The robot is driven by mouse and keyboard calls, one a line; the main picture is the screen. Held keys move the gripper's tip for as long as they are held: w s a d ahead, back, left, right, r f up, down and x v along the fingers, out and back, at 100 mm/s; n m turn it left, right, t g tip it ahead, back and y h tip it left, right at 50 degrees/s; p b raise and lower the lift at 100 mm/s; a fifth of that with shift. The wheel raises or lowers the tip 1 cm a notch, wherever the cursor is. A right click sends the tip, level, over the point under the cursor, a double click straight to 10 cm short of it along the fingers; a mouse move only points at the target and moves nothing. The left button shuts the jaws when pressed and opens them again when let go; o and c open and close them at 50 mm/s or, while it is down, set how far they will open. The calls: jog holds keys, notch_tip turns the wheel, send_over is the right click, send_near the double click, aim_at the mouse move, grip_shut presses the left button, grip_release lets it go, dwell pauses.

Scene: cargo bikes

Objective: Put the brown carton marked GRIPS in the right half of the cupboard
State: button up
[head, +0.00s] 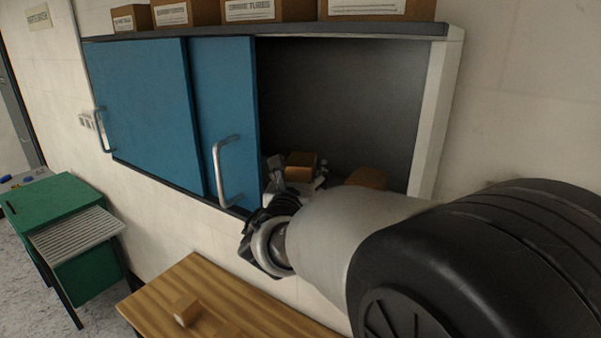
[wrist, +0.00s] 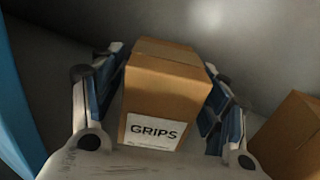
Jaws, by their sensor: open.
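The brown carton marked GRIPS (wrist: 163,95) stands between the two fingers of my gripper (wrist: 163,100) in the wrist view, its white label facing the camera. My gripper is open, with blue-padded fingers on both sides of the carton. In the head view the carton (head: 301,165) shows inside the open right half of the cupboard (head: 340,100), with my gripper (head: 294,185) around it. My arm hides part of the cupboard floor. Whether a finger pad touches the carton is hard to tell.
Another brown carton (wrist: 293,140) stands to the right inside the cupboard, also in the head view (head: 367,178). Blue sliding doors (head: 222,120) cover the left part. Labelled boxes (head: 262,10) line the top.

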jog(key=s+a+b, duration=0.2)
jog(key=s, duration=1)
jog(key=shift+w+a, duration=0.15)
